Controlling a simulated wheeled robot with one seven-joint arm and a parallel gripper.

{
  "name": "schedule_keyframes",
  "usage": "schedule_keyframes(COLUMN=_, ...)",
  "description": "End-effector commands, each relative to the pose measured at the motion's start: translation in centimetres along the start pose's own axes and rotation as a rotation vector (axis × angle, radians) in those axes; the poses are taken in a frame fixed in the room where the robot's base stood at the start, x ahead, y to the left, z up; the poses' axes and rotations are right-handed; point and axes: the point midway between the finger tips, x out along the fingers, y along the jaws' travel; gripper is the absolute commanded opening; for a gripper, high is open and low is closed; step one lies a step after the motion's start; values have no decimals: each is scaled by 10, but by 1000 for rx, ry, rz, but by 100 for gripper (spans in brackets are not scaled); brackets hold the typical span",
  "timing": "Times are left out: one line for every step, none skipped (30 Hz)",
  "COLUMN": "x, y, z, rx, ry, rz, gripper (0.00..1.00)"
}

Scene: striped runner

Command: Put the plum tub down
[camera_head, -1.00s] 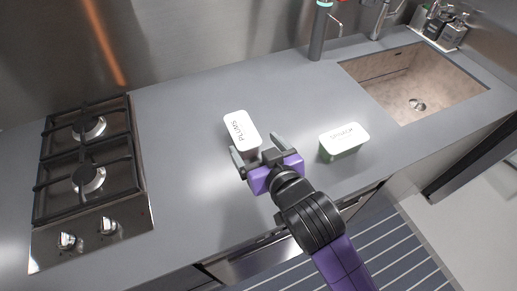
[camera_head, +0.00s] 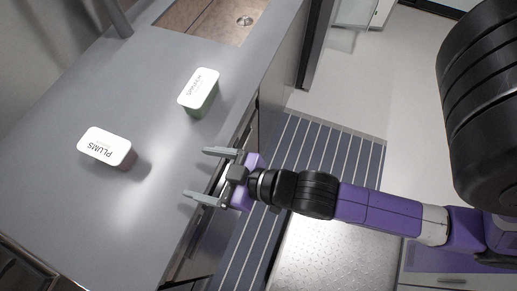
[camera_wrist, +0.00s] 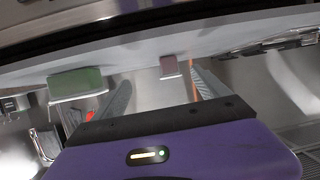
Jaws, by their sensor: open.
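The plum tub (camera_head: 106,147), with a white lid lettered PLUMS, stands on the grey counter (camera_head: 60,105) at the left of the head view. It also shows in the wrist view as a small dark red block (camera_wrist: 170,66). My gripper (camera_head: 203,174) is open and empty near the counter's front edge, to the right of the tub and well apart from it. In the wrist view the two fingers (camera_wrist: 160,88) are spread with nothing between them.
A second tub (camera_head: 200,91), green with a white lid, stands on the counter above my gripper; it also shows in the wrist view (camera_wrist: 79,84). The sink (camera_head: 213,18) is at the top. A striped runner (camera_head: 312,150) lies on the floor. Counter around the plum tub is clear.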

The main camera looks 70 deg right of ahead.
Motion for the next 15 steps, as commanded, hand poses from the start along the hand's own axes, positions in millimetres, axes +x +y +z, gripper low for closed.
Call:
schedule_keyframes(x=-20, y=2, z=10, rx=2, ry=-6, rz=1, gripper=85)
schedule_keyframes(x=-32, y=3, z=14, rx=5, ry=-1, rz=2, gripper=85)
schedule_keyframes(x=-46, y=3, z=17, rx=7, ry=5, rz=3, gripper=85)
schedule_keyframes(x=-57, y=4, z=19, rx=10, ry=8, rz=4, gripper=85)
schedule_keyframes(x=-68, y=4, z=21, rx=14, ry=13, rz=7, gripper=85)
schedule_keyframes(x=-83, y=4, z=22, rx=18, ry=21, rz=10, gripper=85)
schedule_keyframes(x=-93, y=5, z=22, rx=21, ry=25, rz=14, gripper=85)
schedule_keyframes(x=-103, y=5, z=23, rx=25, ry=29, rz=18, gripper=85)
schedule_keyframes(x=-115, y=5, z=22, rx=30, ry=37, rz=23, gripper=85)
schedule_keyframes(x=-124, y=6, z=21, rx=33, ry=42, rz=28, gripper=85)
schedule_keyframes(x=-131, y=6, z=20, rx=35, ry=46, rz=32, gripper=85)
schedule_keyframes(x=-140, y=6, z=18, rx=38, ry=52, rz=39, gripper=85)
schedule_keyframes(x=-146, y=6, z=17, rx=41, ry=55, rz=42, gripper=85)
schedule_keyframes(x=-151, y=7, z=16, rx=43, ry=58, rz=46, gripper=85)
schedule_keyframes(x=-156, y=7, z=15, rx=45, ry=63, rz=50, gripper=85)
